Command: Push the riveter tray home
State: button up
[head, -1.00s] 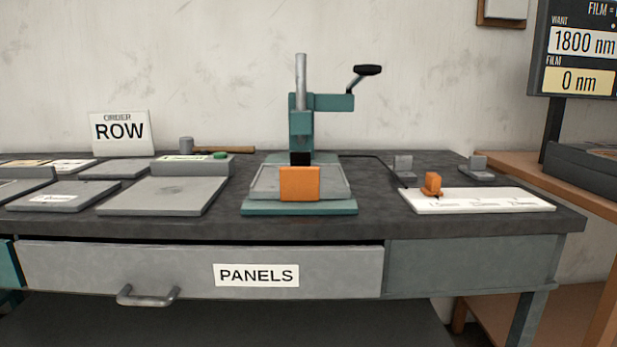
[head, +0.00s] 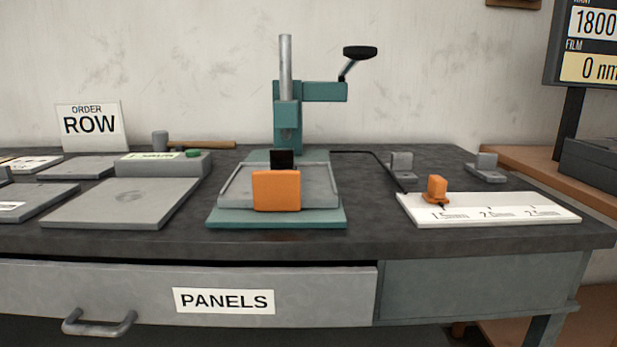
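The riveter (head: 288,115) stands on the dark bench, with a teal column, a grey post and a black-knobbed lever at upper right. Its grey tray (head: 318,187) sits on the teal base plate (head: 223,217) in front of the column. An orange block (head: 276,191) is at the tray's front. A small black piece (head: 282,160) shows behind it, under the column. How far the tray sits from its back stop cannot be told. My gripper is not in view.
A white scale card (head: 540,208) with an orange slider (head: 437,189) lies right of the riveter. Grey plates (head: 115,203) and a hammer (head: 200,145) lie left. The PANELS drawer (head: 140,290) is below the bench top (head: 380,238). A display (head: 595,40) stands far right.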

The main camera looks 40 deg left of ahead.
aim_at(311, 184)
jog(key=i, duration=0.7)
jog(key=u, duration=2.15)
